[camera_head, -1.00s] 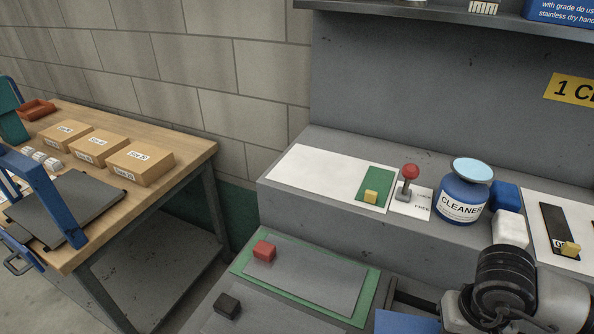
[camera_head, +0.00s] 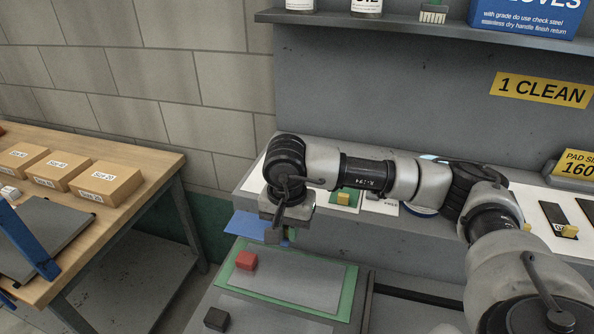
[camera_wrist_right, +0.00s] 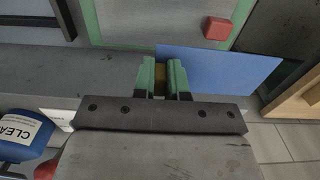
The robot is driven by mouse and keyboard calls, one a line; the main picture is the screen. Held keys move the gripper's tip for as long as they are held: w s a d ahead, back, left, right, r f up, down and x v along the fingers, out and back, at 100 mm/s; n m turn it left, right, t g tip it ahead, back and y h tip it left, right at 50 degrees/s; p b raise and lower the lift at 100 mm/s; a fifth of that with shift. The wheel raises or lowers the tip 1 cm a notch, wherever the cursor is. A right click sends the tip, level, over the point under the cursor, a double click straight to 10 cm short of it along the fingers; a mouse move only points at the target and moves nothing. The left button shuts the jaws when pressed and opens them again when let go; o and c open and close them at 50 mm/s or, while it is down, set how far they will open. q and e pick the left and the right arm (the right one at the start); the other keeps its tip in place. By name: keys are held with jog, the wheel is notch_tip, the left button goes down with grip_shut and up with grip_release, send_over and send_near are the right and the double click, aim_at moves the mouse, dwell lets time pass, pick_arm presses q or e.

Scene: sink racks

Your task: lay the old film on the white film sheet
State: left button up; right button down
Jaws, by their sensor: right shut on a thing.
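My right gripper (camera_wrist_right: 161,78) is shut on the yellow-brown tab of a blue film (camera_wrist_right: 215,68). In the head view the blue film (camera_head: 250,226) sticks out to the left below my right gripper (camera_head: 277,228), in the air by the ledge's front edge. A white sheet (camera_head: 253,180) lies on the ledge behind, mostly hidden by my arm. A small green film with a yellow tab (camera_head: 343,198) lies at its right end. I cannot tell by any label which film is the old one. My left gripper is not in view.
Below the ledge, a grey sheet with a red block (camera_head: 246,260) lies on a green panel (camera_head: 346,297). A black block (camera_head: 216,319) is nearer. The cleaner jar (camera_wrist_right: 20,133) stands on the ledge. A wooden table with boxes (camera_head: 105,182) is left.

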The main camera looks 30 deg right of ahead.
jog(key=w+d+r+m+p, duration=0.2)
jog(key=w+d+r+m, duration=0.25)
jog(key=r+m, duration=0.3)
jog(key=w+d+r+m+p, duration=0.35)
jog(key=d+r+m, duration=0.2)
jog(key=m, duration=0.25)
jog(key=f+m, duration=0.1)
jog(key=f, duration=0.5)
jog(key=f+m, duration=0.1)
jog(key=f, duration=0.2)
jog(key=shift+w+d+f+m+b, duration=0.1)
jog(key=shift+w+d+m+b, duration=0.2)
jog(key=shift+d+m+b, duration=0.05)
notch_tip(320, 180, down, 4)
jog(key=shift+r+p, duration=0.15)
jog(key=shift+p, duration=0.35)
jog(key=shift+f, duration=0.25)
jog(key=shift+f, duration=0.1)
jog(key=c, duration=1.2)
grip_release()
jog(key=shift+o, duration=0.2)
